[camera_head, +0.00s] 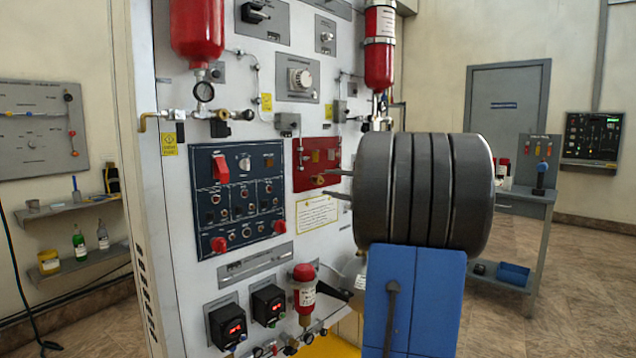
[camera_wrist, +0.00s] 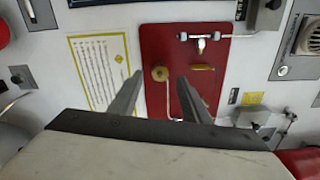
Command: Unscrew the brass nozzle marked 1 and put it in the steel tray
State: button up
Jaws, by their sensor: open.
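A round brass nozzle (camera_wrist: 160,73) sits on a red plate (camera_wrist: 178,100) on the white panel. A number on it cannot be read. The red plate also shows in the head view (camera_head: 306,184), partly behind my fingertips. My gripper (camera_wrist: 160,88) is open and empty, and its two fingers point at the panel on either side of the nozzle in the wrist view. In the head view my gripper (camera_head: 328,183) is close in front of the plate; whether it touches the nozzle cannot be told. I cannot make out a steel tray in either view.
A horizontal brass fitting (camera_wrist: 203,68) and a pipe tee (camera_wrist: 201,38) are right of the nozzle. A yellow-bordered notice (camera_wrist: 100,65) is to its left. A dark switch panel (camera_head: 240,195) and a red cylinder (camera_head: 304,288) stand out from the white panel nearby.

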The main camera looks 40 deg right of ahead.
jog(key=shift+m, duration=0.7)
jog(key=shift+m, duration=1.7)
jog(key=shift+m, duration=1.7)
jog(key=shift+m, duration=0.6)
jog(key=shift+w, duration=0.2)
